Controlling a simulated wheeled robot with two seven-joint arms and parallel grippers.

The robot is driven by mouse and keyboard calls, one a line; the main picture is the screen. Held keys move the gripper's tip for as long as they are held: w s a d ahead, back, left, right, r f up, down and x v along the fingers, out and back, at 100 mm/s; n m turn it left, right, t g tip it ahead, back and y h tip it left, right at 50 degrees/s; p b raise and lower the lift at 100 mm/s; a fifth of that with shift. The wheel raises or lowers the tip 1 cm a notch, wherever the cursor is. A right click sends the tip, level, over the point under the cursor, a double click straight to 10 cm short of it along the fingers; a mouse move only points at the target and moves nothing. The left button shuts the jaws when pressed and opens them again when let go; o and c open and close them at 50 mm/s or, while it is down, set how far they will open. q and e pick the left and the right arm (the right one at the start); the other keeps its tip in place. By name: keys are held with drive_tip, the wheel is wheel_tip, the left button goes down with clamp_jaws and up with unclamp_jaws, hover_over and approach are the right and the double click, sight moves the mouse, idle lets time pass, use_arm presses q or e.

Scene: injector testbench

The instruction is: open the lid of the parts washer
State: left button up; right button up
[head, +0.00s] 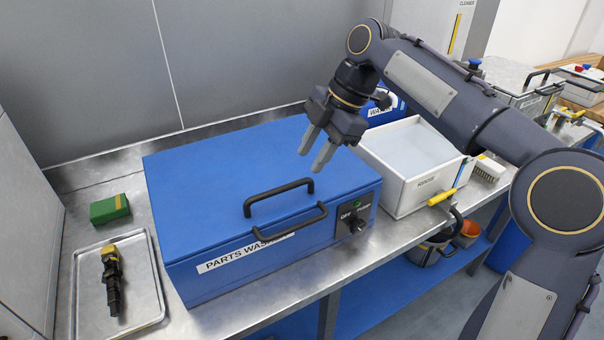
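The parts washer (240,233) is a blue box on the steel bench, with a white label and a knob (357,224) on its front. Its blue lid (220,165) is closed and carries a black bar handle (278,197) near the front edge. A second black handle (290,224) sits just below on the front. My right gripper (314,157) is above the lid's right part, behind and right of the lid handle, fingers pointing down and apart. It is open, empty and not on the handle. My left gripper is not in view.
A steel tray (152,265) with a dark injector (112,280) lies at the left, a green box (110,208) behind it. A white rinse basin (403,190) stands close to the washer's right side, with a yellow-handled tool (441,197) at its front. A grey wall rises behind.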

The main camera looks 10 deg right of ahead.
sight(297, 181)
drive_tip(key=x, duration=0.5)
drive_tip(key=shift+a+f, duration=0.15)
drive_tip(key=shift+f, duration=0.15)
clamp_jaws()
drive_tip(key=shift+r, duration=0.1)
